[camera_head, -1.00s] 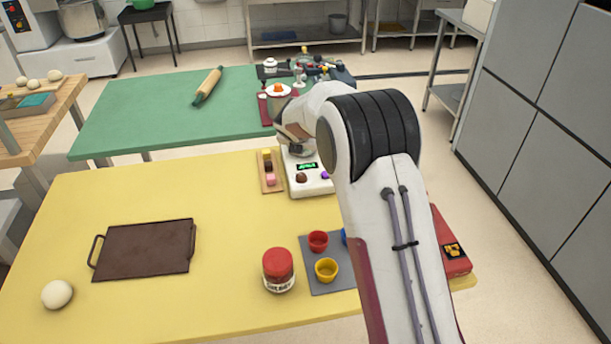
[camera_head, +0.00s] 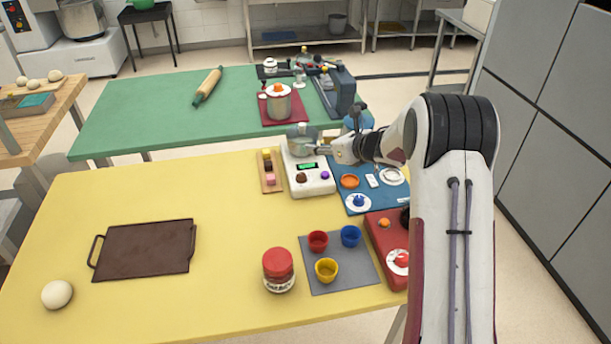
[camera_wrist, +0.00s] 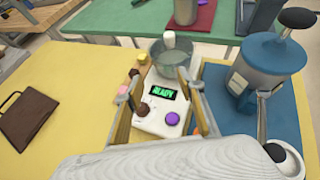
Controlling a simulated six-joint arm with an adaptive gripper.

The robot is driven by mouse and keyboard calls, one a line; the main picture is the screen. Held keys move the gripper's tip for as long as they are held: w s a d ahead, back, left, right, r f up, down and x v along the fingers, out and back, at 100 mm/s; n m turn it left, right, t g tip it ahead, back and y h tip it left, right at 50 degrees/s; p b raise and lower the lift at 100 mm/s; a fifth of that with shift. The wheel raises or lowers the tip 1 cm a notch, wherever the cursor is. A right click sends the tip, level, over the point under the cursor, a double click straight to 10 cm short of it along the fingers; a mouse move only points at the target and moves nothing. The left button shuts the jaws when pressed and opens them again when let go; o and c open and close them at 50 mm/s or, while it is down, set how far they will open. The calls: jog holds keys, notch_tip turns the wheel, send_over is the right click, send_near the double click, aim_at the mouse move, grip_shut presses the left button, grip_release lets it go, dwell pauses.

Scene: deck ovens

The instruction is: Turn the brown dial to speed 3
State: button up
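A white appliance (camera_head: 312,188) with a green-lit display stands at the back of the yellow table; the display (camera_wrist: 164,91) reads READY in the wrist view. The brown dial (camera_head: 301,178) is on the left of its front, and it also shows in the wrist view (camera_wrist: 142,109). A purple knob (camera_head: 325,174) is on the right. A grey bowl (camera_wrist: 171,60) sits at the appliance's back. My gripper (camera_wrist: 162,76) is open and empty, its fingers spread above the appliance in the wrist view. It is apart from the brown dial. The dial's setting is too small to read.
A wooden board with small coloured blocks (camera_head: 269,183) lies left of the appliance. A blue mat (camera_head: 376,197) with a large blue-and-grey device (camera_wrist: 268,65) is on the right. A red-lidded jar (camera_head: 278,270) and coloured cups stand in front. The table's middle is clear.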

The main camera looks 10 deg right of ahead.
jog(key=s+n+g+y, duration=0.2)
jog(key=s+n+y, duration=0.2)
jog(key=s, duration=0.3)
send_near(302, 175)
jog(key=shift+w+a+f+t, duration=0.15)
jog(key=shift+a+f+t, duration=0.1)
jog(key=shift+a+t, duration=0.1)
jog(key=shift+f, duration=0.15)
jog(key=shift+x, duration=3.9)
jog(key=c, duration=1.1)
